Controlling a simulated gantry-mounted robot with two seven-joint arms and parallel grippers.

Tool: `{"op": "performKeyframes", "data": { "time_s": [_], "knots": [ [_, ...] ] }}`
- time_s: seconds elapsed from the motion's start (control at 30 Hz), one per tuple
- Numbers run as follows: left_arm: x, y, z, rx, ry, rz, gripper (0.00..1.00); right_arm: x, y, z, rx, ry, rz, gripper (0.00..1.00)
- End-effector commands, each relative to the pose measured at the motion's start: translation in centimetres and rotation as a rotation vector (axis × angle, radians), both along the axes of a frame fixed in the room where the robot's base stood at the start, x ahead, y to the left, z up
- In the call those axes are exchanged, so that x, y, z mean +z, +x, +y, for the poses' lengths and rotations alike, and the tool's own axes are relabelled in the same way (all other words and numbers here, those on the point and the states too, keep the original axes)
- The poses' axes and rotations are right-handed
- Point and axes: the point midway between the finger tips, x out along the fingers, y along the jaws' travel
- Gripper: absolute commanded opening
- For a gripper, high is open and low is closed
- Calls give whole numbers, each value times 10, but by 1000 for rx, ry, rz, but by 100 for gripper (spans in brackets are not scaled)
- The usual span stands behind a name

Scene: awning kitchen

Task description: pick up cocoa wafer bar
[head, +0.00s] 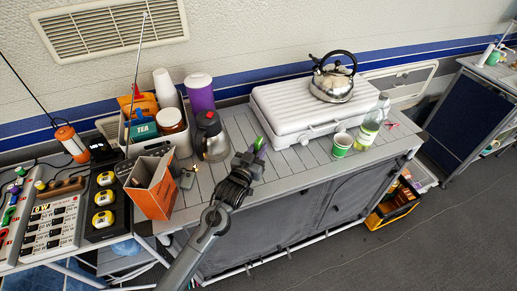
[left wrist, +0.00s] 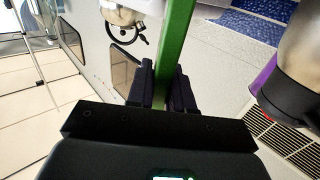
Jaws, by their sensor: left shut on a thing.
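The cocoa wafer bar (head: 260,142) appears as a narrow green piece, with a little purple beside it in the head view. My left gripper (head: 251,157) is shut on it, above the front part of the slatted counter. In the left wrist view the green bar (left wrist: 176,38) stands long and thin between the dark fingers of the left gripper (left wrist: 163,85) and runs out of the top of the picture. My right gripper is in neither view.
A white stove (head: 285,113) with a kettle (head: 334,83) is behind and right. The counter front middle is clear.

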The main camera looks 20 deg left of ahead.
Motion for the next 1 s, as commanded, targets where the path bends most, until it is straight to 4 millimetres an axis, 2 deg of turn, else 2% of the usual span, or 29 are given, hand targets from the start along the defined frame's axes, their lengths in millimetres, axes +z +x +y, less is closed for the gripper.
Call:
{"op": "performKeyframes", "data": {
  "time_s": [0.07, 0.1, 0.23, 0.63, 0.77, 1.0],
  "knots": [
    [-3, 0, 0, 0, 0, 0, 0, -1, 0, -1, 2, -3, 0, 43],
    [-2, 0, 0, 0, 0, 0, 25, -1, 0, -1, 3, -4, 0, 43],
    [-2, 0, 0, 0, 0, 0, 45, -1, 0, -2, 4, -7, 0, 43],
    [2, -1, 0, 0, 0, 0, 46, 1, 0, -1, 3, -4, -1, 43],
    [1, -15, 1, 0, 0, 2, 46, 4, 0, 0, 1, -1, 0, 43],
    [1, -58, 4, 0, 0, 2, 46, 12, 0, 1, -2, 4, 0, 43]
  ]
}}
